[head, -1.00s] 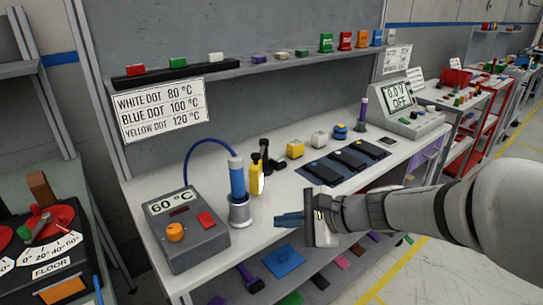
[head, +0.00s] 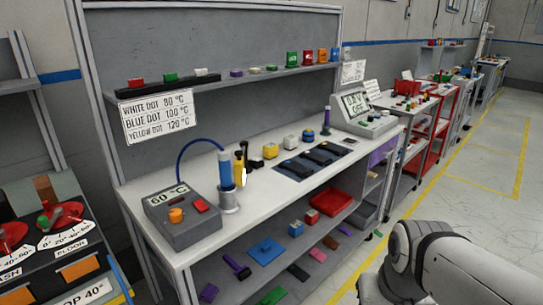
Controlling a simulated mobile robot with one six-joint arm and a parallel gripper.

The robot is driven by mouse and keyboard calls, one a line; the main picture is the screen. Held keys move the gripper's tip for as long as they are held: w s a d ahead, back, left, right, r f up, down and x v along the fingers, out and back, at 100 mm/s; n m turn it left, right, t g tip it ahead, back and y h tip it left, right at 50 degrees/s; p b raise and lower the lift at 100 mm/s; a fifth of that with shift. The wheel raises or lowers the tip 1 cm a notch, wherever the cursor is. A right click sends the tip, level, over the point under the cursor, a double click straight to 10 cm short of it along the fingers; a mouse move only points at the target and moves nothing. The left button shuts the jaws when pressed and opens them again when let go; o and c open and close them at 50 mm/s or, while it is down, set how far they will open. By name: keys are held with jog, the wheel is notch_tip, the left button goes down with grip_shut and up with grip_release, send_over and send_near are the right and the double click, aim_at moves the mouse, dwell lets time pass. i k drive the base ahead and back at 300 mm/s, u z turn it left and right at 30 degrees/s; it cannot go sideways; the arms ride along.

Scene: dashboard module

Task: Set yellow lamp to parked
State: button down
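No thing that I can clearly tell as the yellow lamp shows. A dark module (head: 30,262) at the left edge is partly cut off. It has two red discs, with a green part (head: 43,221) at the right-hand one, angle scales, orange rectangles (head: 78,268) and labels that read "FLOOR" and "TOP 40°"; another label is cut off. A yellow upright object (head: 239,170) stands beside the blue-handled iron on the bench, and a yellow block (head: 270,150) sits further back. My gripper is out of view; only a part of my arm shows at bottom right.
The white bench (head: 262,192) carries a grey station (head: 182,215) reading 60 °C, a blue-handled iron (head: 225,170) in a stand, dark pads (head: 308,160) and a meter (head: 364,112). The lower shelf holds a red tray (head: 329,201) and loose parts. The aisle floor at right is clear.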

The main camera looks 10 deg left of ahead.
aim_at(239, 171)
jog(key=u, duration=0.4)
jog(key=i, duration=0.9)
jog(key=z, duration=0.3)
